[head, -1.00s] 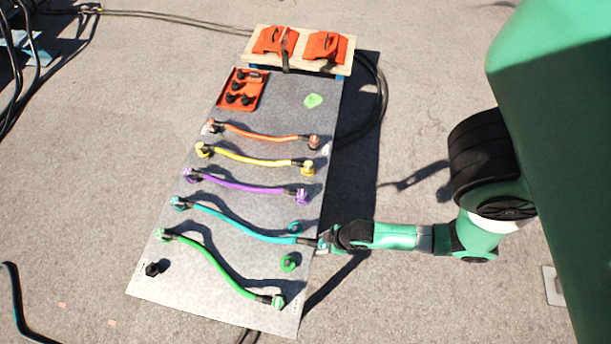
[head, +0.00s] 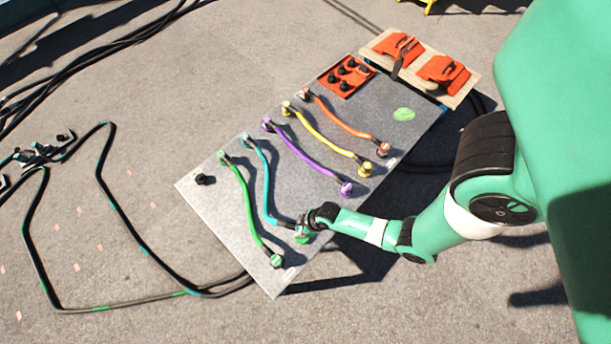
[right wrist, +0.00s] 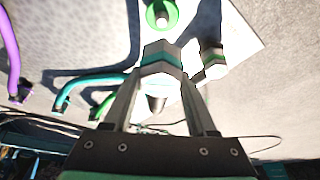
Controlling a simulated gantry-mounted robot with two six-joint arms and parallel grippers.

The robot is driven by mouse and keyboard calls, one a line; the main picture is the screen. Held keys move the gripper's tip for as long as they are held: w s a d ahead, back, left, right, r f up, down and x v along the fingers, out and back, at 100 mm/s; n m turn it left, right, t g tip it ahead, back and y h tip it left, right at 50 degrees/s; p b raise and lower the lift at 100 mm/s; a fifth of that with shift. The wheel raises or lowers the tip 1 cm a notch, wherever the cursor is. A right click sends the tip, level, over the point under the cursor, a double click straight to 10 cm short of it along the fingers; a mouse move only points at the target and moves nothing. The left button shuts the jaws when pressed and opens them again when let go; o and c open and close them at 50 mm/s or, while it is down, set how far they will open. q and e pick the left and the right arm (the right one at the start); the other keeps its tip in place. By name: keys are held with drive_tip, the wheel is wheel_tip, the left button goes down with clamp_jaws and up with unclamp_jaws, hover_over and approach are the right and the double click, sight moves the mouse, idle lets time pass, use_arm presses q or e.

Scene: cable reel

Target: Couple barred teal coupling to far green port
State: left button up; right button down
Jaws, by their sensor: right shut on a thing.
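My right gripper (head: 307,221) is over the lower right edge of the grey board (head: 222,203). It is shut on the end coupling of the teal cable (head: 268,185). In the right wrist view, this coupling (right wrist: 160,62) sits between the fingertips and is pale with a teal band. The green port (head: 302,238) is right by the gripper in the head view, partly hidden. In the right wrist view, the green port (right wrist: 162,14) is a ring just above the coupling. I cannot tell whether they touch. My left gripper is not in view.
The green cable's end coupling (head: 277,261) is close by, also beside my gripper in the right wrist view (right wrist: 213,62). Purple (head: 300,160), yellow (head: 325,142) and orange (head: 340,122) cables lie farther up the board. A red tray (head: 347,77) is at the top.

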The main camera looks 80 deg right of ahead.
drive_tip(key=shift+d, duration=0.15)
drive_tip(key=shift+s+f, duration=0.1)
drive_tip(key=shift+f, duration=0.15)
wheel_tip(320, 180, down, 7)
drive_tip(key=b, duration=0.7)
drive_tip(key=shift+b, duration=0.4)
drive_tip(key=shift+f+b, duration=0.5)
drive_tip(key=shift+f, duration=0.15)
drive_tip(key=shift+f, duration=0.45)
drive_tip(key=shift+c, duration=0.6)
unclamp_jaws()
